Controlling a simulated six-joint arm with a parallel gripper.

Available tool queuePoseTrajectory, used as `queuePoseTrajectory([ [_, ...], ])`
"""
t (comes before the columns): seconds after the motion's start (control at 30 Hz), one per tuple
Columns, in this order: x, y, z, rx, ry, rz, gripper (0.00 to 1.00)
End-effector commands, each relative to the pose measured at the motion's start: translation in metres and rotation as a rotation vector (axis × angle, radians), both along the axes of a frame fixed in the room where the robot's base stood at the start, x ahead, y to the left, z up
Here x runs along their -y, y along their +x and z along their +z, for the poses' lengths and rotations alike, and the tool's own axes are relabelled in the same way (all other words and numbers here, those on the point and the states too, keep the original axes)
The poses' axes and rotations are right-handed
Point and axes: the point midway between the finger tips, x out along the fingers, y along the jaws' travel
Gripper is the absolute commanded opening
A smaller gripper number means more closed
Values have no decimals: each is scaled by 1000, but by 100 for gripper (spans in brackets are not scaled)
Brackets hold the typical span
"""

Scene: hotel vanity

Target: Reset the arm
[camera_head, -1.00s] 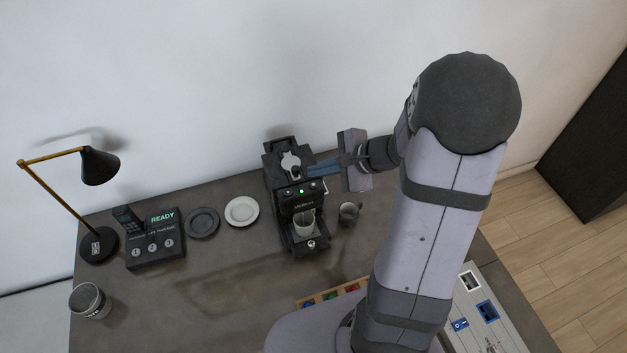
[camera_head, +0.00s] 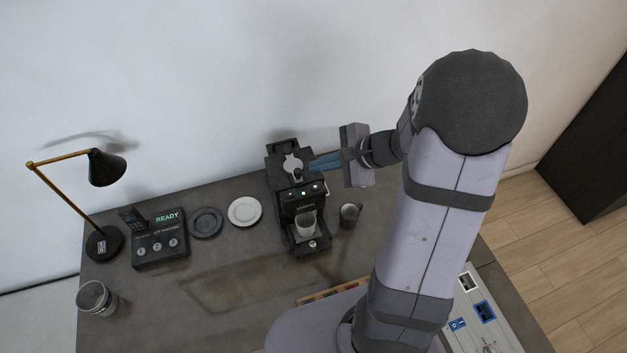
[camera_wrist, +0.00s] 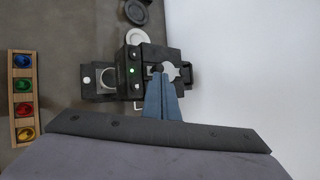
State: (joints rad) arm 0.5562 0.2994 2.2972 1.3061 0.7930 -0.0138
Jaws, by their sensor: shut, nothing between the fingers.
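My gripper (camera_head: 318,163) is shut and empty. Its blue fingers point left, at the right side of the top of the black coffee machine (camera_head: 287,198). In the wrist view the fingertips (camera_wrist: 158,78) overlap the machine's top near a silvery plate; I cannot tell whether they touch it. A green light is lit on the machine's front. A cup (camera_head: 305,224) stands upright on the machine's drip tray. My arm reaches in from the lower right.
A dark mug (camera_head: 349,214) stands just right of the machine. A white plate (camera_head: 244,211), a dark plate (camera_head: 206,222), a READY panel (camera_head: 160,240), a lamp (camera_head: 105,168) and a canister (camera_head: 96,297) are to the left. A rack of coloured capsules (camera_wrist: 23,98) lies nearby.

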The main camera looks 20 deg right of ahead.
Motion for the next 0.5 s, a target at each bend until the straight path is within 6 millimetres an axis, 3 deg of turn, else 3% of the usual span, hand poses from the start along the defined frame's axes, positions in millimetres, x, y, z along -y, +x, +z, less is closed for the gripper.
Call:
queuePoseTrajectory([
  [0.3,1,-8,-7,-21,-32,40,0],
  [0.37,0,-17,-12,-38,-56,80,0],
  [0.5,-4,-55,-34,-110,-136,238,0],
])
